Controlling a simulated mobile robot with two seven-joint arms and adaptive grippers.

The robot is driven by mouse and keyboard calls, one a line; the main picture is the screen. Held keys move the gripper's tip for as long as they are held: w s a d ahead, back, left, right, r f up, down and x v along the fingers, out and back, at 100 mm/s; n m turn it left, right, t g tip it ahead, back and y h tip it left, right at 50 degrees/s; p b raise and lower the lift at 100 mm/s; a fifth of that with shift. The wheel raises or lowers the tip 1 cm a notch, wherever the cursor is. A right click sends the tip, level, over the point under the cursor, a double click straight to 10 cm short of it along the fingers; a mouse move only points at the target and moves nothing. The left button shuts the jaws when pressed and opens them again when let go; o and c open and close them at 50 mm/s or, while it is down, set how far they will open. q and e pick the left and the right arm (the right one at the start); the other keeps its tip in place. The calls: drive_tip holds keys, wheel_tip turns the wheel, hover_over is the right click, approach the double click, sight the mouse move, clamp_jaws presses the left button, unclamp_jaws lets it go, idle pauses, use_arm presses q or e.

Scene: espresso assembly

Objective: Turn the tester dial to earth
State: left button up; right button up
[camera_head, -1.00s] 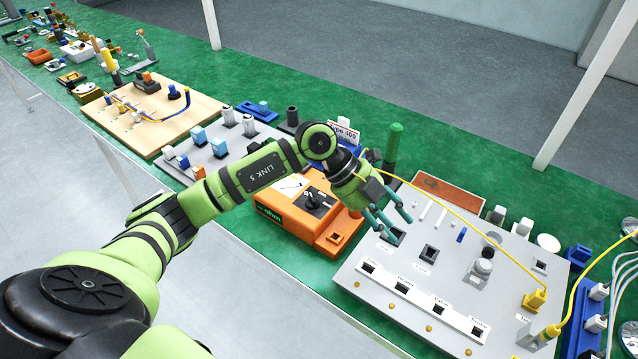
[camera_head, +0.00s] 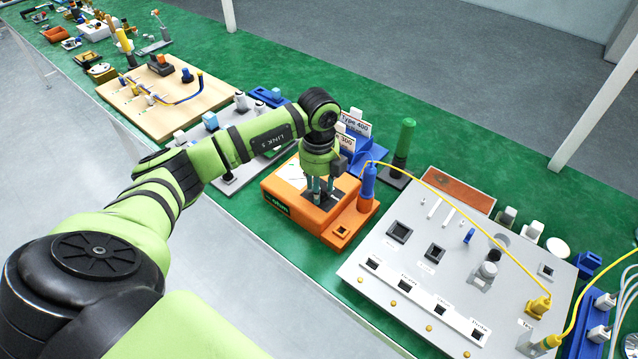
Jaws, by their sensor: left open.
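The orange tester (camera_head: 297,217) sits on the green bench in the middle of the view. Its black dial is mostly hidden behind my left gripper's fingers. My left gripper (camera_head: 320,186) points down over the tester's top face, right at the dial, with its fingers apart. I cannot tell whether the fingers touch the dial or which way it points. My right gripper is not in view.
A blue plug (camera_head: 369,181) with a yellow cable stands at the tester's right side. A grey panel (camera_head: 400,262) with sockets lies to the right. A green cylinder (camera_head: 404,137) and blue holders with type cards (camera_head: 354,127) stand behind. A wooden board (camera_head: 165,108) lies to the left.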

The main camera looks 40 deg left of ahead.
use_arm(q)
drive_tip(key=shift+f, duration=0.1)
clamp_jaws()
